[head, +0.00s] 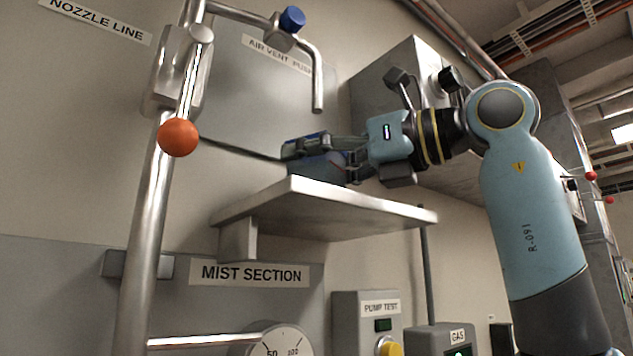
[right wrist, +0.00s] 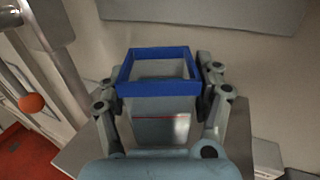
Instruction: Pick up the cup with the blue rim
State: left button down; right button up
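The cup with the blue rim (right wrist: 158,92) is a grey, square-sided cup in the right wrist view. Its open top shows and it looks empty. My right gripper (right wrist: 161,100) has one finger on each side of it, and the finger pads appear to touch its walls just below the rim. In the head view my right gripper (head: 325,158) is above the shelf (head: 335,213), and the cup (head: 312,168) is partly hidden by the fingers. I cannot tell whether the cup's base touches the shelf. My left gripper is not in view.
A steel pipe frame with an orange ball (head: 179,138) and a blue knob (head: 292,19) stands left of the shelf. A grey wall cabinet (head: 400,85) is behind my right arm. A pump test box (head: 366,322) and a gauge (head: 283,340) are below the shelf.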

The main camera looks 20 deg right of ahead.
jog(key=c, duration=0.7)
jog(key=shift+o, duration=0.2)
jog(key=shift+r, duration=0.15)
